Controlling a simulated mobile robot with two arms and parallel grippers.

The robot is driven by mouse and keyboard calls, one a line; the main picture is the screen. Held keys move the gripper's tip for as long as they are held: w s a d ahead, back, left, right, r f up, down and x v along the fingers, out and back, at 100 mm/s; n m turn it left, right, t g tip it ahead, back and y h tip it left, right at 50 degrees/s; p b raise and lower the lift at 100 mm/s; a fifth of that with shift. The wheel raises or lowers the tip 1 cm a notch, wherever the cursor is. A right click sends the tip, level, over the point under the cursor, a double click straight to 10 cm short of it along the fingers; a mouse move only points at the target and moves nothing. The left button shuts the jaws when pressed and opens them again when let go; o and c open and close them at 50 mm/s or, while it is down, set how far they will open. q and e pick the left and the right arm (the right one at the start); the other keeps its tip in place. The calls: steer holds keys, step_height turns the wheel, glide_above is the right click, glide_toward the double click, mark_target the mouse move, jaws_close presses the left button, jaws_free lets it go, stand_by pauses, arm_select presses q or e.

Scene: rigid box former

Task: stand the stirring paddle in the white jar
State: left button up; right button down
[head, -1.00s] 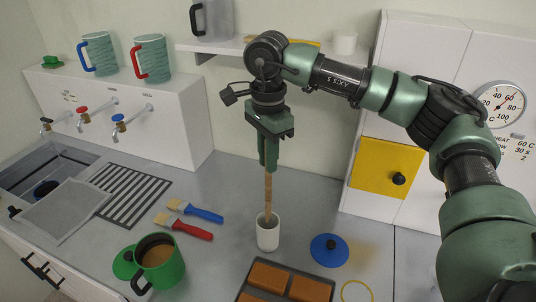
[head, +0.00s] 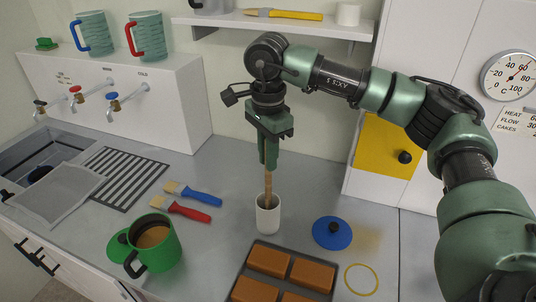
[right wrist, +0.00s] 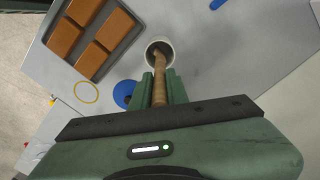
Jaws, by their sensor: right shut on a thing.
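The stirring paddle (head: 268,184) is a thin brown wooden stick, close to upright. My right gripper (head: 268,160) is shut on its upper part, above the white jar. The white jar (head: 268,216) stands upright on the grey counter, and the paddle's lower end is inside its mouth, hidden by the wall. In the right wrist view the paddle (right wrist: 159,88) runs from between the fingers (right wrist: 158,92) into the open jar (right wrist: 168,44). Whether its tip touches the bottom cannot be seen. My left gripper is not in view.
A brown-block tray (head: 258,246) is in front of the jar, and a blue lid (head: 332,233) lies to its right. Two brushes (head: 188,204) and a green mug (head: 160,256) are to the left. A shelf (head: 290,25) hangs behind.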

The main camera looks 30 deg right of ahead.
steer(key=c, duration=1.3)
jaws_free()
steer(key=shift+r, duration=0.15)
step_height(320, 180, up, 6)
steer(key=shift+r+b, duration=0.1)
steer(key=shift+b, duration=0.7)
steer(key=shift+r, duration=0.7)
steer(key=shift+f, duration=0.1)
